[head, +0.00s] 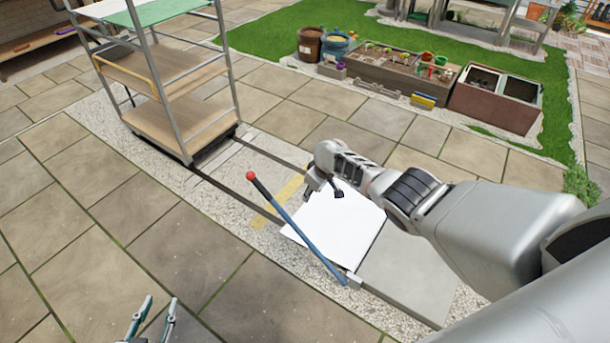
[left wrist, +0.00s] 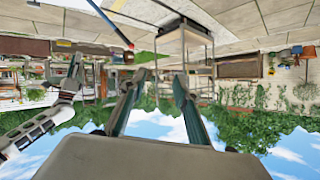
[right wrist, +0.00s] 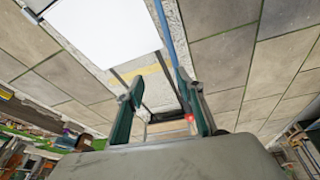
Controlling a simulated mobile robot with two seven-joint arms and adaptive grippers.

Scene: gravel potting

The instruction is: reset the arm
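My right arm comes in from the right, and its gripper (head: 326,187) hangs above a white panel (head: 345,235) on the ground strip. In the right wrist view its two teal fingers (right wrist: 160,105) are apart with nothing between them. A blue lever with a red ball end (head: 285,215) slants beside the panel, left of that gripper. In the right wrist view the lever (right wrist: 167,35) passes behind one finger; I cannot tell any contact. My left gripper (head: 150,318) is at the bottom left of the head view, open and empty. Its spread fingers (left wrist: 155,95) show in the left wrist view.
A wheeled shelf cart (head: 175,85) stands at the back left. Planter boxes (head: 390,75) with pots and a dark-red bin (head: 495,100) stand by the grass at the back right. The paving (head: 110,235) at left is clear.

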